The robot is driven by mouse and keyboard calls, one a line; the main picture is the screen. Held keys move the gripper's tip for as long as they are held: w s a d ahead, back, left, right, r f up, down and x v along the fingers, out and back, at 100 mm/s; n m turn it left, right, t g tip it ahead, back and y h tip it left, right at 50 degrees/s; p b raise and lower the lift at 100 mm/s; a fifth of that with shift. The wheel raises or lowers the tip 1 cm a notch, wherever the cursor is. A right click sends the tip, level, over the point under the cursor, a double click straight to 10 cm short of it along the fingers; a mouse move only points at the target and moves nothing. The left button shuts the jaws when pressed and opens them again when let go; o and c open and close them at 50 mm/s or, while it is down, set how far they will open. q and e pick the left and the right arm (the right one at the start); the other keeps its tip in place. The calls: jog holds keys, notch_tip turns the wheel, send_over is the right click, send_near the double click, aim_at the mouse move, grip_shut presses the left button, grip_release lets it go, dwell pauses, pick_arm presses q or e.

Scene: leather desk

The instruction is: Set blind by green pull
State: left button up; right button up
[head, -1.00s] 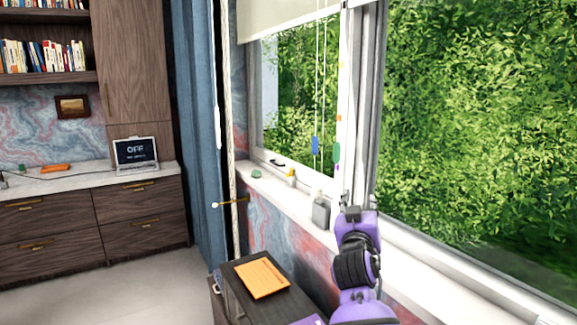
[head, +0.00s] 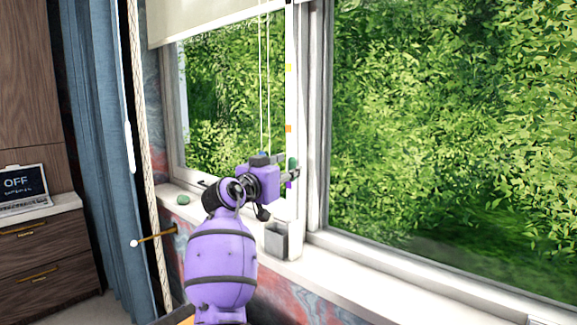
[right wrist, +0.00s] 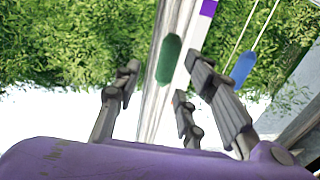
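The cream blind (head: 205,18) hangs partly lowered at the top of the left window pane. The green pull (head: 293,163) hangs by the window's middle post, just at my right gripper's fingertips. In the right wrist view the green pull (right wrist: 169,59) shows upright between the spread fingers of my right gripper (right wrist: 165,80), with gaps on both sides. In the head view that gripper (head: 287,167) is raised in front of the window. The blue pull (right wrist: 243,67) hangs to the right, outside the fingers; in the head view it is mostly hidden behind the gripper. My left gripper is not in view.
Yellow (head: 290,67), orange (head: 288,128) and purple (head: 289,185) marks sit on the window post. A grey holder (head: 276,241) stands on the sill below the gripper. A thick rope (head: 147,150) and blue curtain (head: 92,150) hang left. The sill is clear at right.

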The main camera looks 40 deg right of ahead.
aim_at(290, 168)
jog(key=x, duration=0.4)
jog(key=shift+w+f, duration=0.15)
jog(key=shift+w, duration=0.25)
jog(key=shift+d, duration=0.25)
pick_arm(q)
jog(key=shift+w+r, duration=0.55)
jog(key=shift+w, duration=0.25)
pick_arm(e)
jog(key=shift+w, duration=0.1)
jog(key=shift+c, duration=0.5)
jog(key=c, duration=0.9)
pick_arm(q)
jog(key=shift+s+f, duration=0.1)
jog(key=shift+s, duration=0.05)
pick_arm(e)
grip_shut()
